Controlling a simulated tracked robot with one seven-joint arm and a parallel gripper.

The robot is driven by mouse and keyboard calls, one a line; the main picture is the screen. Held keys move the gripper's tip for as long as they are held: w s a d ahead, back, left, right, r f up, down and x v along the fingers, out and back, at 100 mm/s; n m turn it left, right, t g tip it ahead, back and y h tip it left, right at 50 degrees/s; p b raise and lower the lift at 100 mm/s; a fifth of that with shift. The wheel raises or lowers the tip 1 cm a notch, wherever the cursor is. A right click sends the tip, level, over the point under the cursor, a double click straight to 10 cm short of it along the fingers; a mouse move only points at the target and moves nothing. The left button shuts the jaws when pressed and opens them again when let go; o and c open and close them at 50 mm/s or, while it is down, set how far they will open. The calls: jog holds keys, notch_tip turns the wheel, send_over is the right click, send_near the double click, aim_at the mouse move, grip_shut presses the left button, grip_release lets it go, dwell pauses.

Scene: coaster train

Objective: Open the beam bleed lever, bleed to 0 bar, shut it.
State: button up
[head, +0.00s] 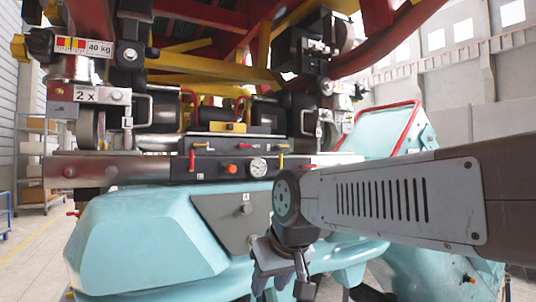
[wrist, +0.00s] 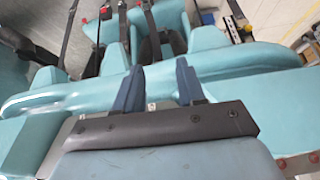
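A dark control panel (head: 212,147) is mounted on the metal beam in the head view. It carries a red lever (head: 192,160) at the left, a second red lever (head: 281,160) at the right, an orange knob (head: 231,169) and a round white pressure gauge (head: 258,167). The panel labels are too small to read, so I cannot tell which lever is the beam bleed. The gauge reading is not legible. My gripper (head: 283,285) is below and in front of the panel, apart from it. In the wrist view my gripper (wrist: 158,82) has its two blue fingers spread with nothing between them.
A turquoise car body (head: 145,245) lies below the panel, with a grey plate and knob (head: 245,209) on it. Red and yellow frame tubes (head: 215,60) hang above. Yellow and red handles (head: 243,108) stick out behind the panel. Shelving (head: 38,150) stands far left.

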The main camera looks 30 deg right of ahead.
jog(key=w+d+r+t, duration=0.2)
jog(key=w+d+r, duration=0.1)
jog(key=w+r, duration=0.35)
jog(key=w+d+r+t, duration=0.1)
jog(key=w+d+r, duration=0.35)
jog(key=r, duration=0.35)
jog(key=m+t+h, duration=0.2)
jog(key=t, duration=0.2)
send_near(281, 153)
jog(key=x, duration=0.9)
jog(key=shift+f, duration=0.15)
jog(key=shift+c, duration=0.3)
